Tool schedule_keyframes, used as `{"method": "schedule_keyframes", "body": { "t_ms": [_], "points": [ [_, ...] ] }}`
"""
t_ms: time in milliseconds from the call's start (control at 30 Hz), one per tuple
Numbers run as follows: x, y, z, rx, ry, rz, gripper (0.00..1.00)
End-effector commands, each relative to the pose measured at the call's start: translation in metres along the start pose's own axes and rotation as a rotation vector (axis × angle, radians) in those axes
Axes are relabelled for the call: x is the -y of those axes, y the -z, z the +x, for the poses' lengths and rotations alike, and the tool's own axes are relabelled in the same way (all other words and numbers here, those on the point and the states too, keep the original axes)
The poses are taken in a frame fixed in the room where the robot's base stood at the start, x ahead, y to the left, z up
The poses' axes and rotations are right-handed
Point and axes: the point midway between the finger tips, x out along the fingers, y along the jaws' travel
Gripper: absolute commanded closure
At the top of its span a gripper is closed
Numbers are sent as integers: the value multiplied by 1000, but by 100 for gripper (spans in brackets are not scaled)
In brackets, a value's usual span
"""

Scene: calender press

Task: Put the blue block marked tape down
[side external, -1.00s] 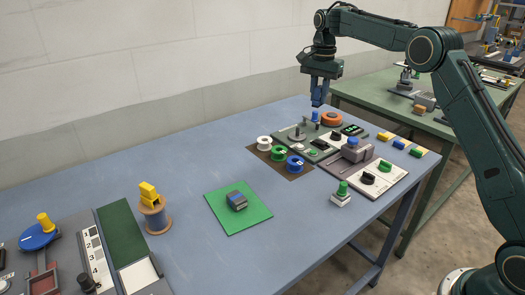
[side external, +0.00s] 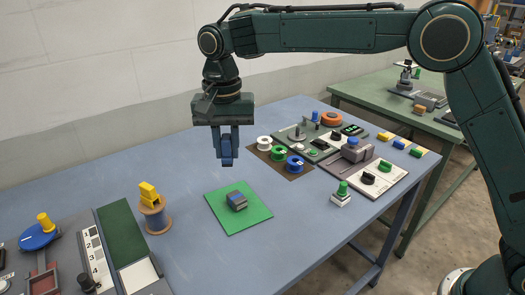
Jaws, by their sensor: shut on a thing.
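My gripper (side external: 227,143) points straight down in the side external view, its jaws shut on a blue block (side external: 227,157). The block hangs upright in the air, clear of the blue-grey table. It appears just above and behind the green mat (side external: 232,226) in the picture. The jaws hide part of the block, and no marking on it can be read.
White, green and blue spools (side external: 296,163) stand on a brown mat, right of my gripper. Control panels (side external: 365,180) lie beyond them. A wooden spool with a yellow piece on top (side external: 155,215) stands left of the green mat. Bare table surrounds the mat.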

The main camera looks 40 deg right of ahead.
Motion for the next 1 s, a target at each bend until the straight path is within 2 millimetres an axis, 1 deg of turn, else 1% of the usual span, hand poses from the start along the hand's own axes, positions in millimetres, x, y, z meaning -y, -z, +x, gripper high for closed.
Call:
{"method": "schedule_keyframes", "body": {
  "t_ms": [33, 100, 200, 300, 400, 533, 767, 867, 1000],
  "points": [
    [7, -20, 0, 0, 0, -38, 100],
    [14, -42, 0, 0, 0, -82, 100],
    [21, -71, 1, 0, 0, -137, 100],
    [25, -93, 1, 0, 0, -179, 100],
    [27, -108, 1, 0, 0, -208, 100],
    [28, -118, 2, 0, 0, -226, 100],
    [28, -119, 4, 0, -1, -229, 100],
    [29, -119, 10, 1, -1, -229, 100],
    [28, -119, 27, 2, -4, -229, 100]
  ]
}}
